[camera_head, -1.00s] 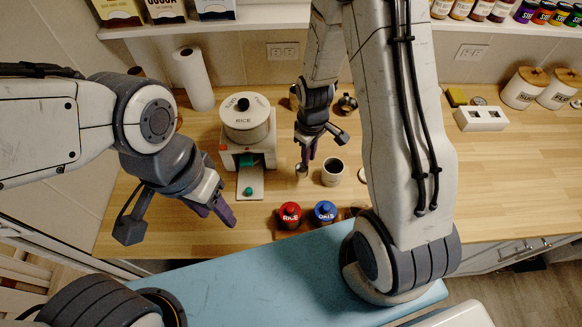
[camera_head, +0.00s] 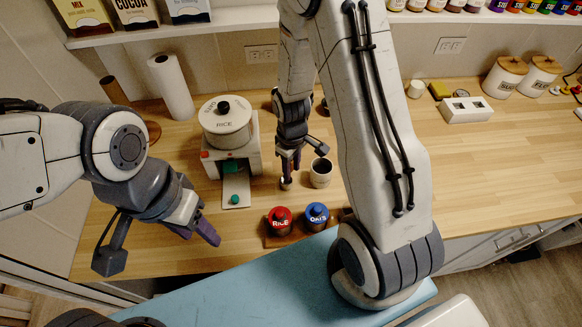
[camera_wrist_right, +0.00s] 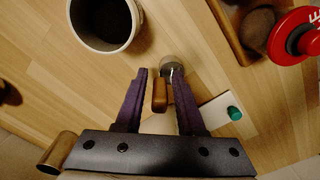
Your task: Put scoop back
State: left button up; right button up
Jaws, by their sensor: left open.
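The scoop has a brown wooden handle (camera_wrist_right: 159,95) and a small metal bowl (camera_wrist_right: 172,66). My right gripper (camera_wrist_right: 159,78) has its purple fingers on both sides of the handle, and the bowl sticks out beyond the fingertips. In the head view the scoop (camera_head: 286,183) is below the right gripper (camera_head: 290,165), left of a white cup (camera_head: 320,176) with a dark inside; whether the bowl touches the counter is unclear. The cup also shows in the right wrist view (camera_wrist_right: 75,35). My left gripper (camera_head: 208,228) is open and empty at the counter's front left.
A white rice dispenser (camera_head: 228,125) with a tray and green knob (camera_head: 235,198) stands left of the scoop. Red (camera_head: 280,220) and blue (camera_head: 317,215) lidded jars stand in front. A paper towel roll (camera_head: 170,88) is behind. The right side of the counter is mostly clear.

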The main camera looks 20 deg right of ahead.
jog(key=shift+r, duration=0.1)
jog(key=shift+r, duration=0.6)
notch_tip(320, 180, up, 11)
jog(key=shift+f+b, duration=0.1)
jog(key=shift+b, duration=0.75)
jog(key=s+a+r, duration=0.3)
jog(key=s+a, duration=0.4)
jog(key=s, duration=0.2)
jog(key=s+a+r+n+y, duration=0.1)
jog(key=s+a+r, duration=0.2)
jog(key=s+a, duration=0.4)
jog(key=s, duration=0.2)
jog(key=shift+s+a+r, duration=0.15)
jog(key=shift+s+r, duration=0.2)
